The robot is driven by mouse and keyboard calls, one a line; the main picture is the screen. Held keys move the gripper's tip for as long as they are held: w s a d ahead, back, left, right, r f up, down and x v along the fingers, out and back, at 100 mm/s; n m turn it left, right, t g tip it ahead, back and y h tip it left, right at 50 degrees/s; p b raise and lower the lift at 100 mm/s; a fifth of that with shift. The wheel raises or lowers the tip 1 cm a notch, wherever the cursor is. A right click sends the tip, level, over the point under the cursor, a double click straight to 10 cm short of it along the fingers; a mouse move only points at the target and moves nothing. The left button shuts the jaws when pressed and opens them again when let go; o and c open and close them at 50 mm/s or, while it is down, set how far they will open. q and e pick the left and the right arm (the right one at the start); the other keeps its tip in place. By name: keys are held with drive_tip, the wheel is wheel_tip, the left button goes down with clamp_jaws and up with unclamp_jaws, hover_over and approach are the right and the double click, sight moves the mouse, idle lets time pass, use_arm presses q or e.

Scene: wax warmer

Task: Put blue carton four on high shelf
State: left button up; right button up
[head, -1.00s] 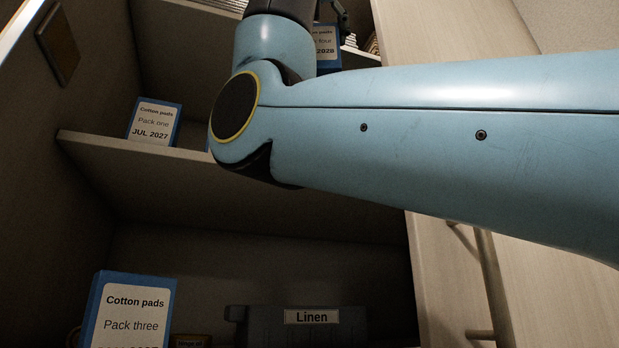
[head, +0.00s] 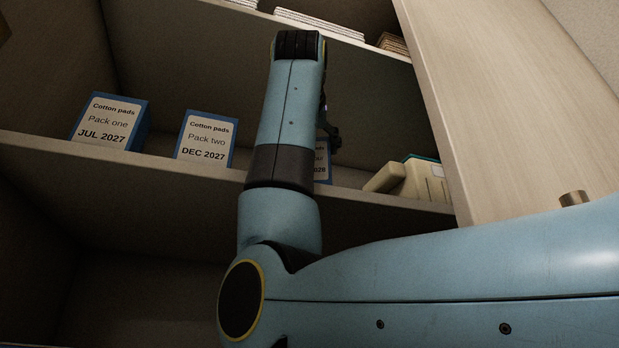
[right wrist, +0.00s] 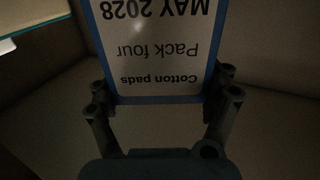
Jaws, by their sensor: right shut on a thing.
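Blue carton four (right wrist: 155,50) fills the upper middle of the right wrist view, its white label reading upside down "Cotton pads Pack four MAY 2028". My right gripper (right wrist: 163,95) is shut on it, one finger at each side. In the head view, a strip of the carton (head: 323,165) shows behind my right arm, at the level of the shelf (head: 210,168) that holds packs one and two. My right gripper (head: 332,135) is mostly hidden there by the arm. I cannot tell whether the carton touches the shelf board. My left gripper is out of view.
Pack one (head: 108,122) and pack two (head: 206,138) stand upright on this shelf, left of the carton. A cream object with a green top (head: 423,180) stands at its right end. White stacks (head: 318,24) lie on the board above. The cabinet's right side panel (head: 450,90) bounds the space.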

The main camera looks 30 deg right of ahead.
sight(322, 166)
drive_tip(key=shift+w+d+f, duration=0.15)
drive_tip(key=shift+w, duration=0.1)
drive_tip(key=f, duration=0.1)
drive_tip(key=f+p, duration=0.1)
drive_tip(key=f, duration=0.1)
drive_tip(key=shift+s+a, duration=0.15)
drive_tip(key=shift+a, duration=0.05)
drive_tip(key=shift+d+f, duration=0.1)
drive_tip(key=shift+f, duration=0.45)
drive_tip(key=o, duration=1.6)
drive_tip(key=shift+f, duration=0.1)
drive_tip(key=shift+o, duration=0.2)
